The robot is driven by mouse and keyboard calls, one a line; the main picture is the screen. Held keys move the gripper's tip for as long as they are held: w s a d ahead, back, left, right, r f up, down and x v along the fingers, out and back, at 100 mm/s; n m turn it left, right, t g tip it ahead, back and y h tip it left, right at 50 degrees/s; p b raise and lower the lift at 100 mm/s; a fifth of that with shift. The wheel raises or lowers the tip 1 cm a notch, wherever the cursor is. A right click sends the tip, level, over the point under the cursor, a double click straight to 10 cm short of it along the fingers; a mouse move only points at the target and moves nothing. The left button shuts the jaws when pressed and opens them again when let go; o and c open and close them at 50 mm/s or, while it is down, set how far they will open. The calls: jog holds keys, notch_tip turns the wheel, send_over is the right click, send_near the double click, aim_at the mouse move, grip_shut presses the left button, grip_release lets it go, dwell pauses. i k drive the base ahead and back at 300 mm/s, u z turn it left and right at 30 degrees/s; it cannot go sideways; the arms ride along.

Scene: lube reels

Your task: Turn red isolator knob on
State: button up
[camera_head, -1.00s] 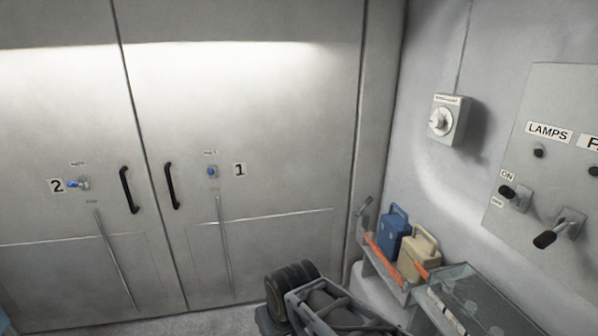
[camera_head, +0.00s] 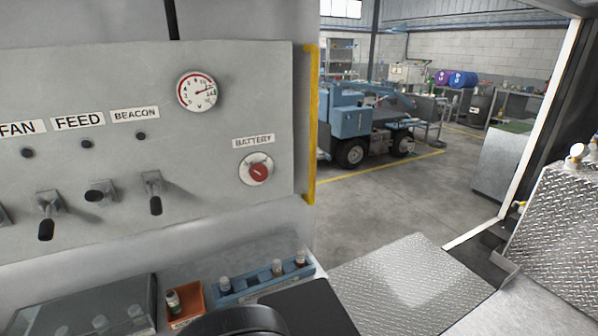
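The red isolator knob (camera_head: 259,172) is on the right part of the grey control panel (camera_head: 225,130), under a label reading BATTERY. It sits on a round pale plate with a light mark across its face. Its exact setting is too small to read. My gripper is not in view, and nothing touches the knob. A dark rounded shape at the bottom edge looks like part of my own body.
Toggle levers (camera_head: 154,193) and a round gauge (camera_head: 197,91) share the panel. A yellow edge strip (camera_head: 311,125) borders the doorway. Below are a blue rack (camera_head: 264,284), an orange bin (camera_head: 187,306) and a clear-lidded case (camera_head: 90,310). A blue vehicle (camera_head: 350,120) stands outside.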

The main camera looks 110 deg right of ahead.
aim_at(258, 172)
jog(key=z, duration=3.65)
jog(key=k, duration=0.5)
jog(key=u, duration=1.05)
jog(key=i, duration=0.65)
jog(key=z, duration=1.05)
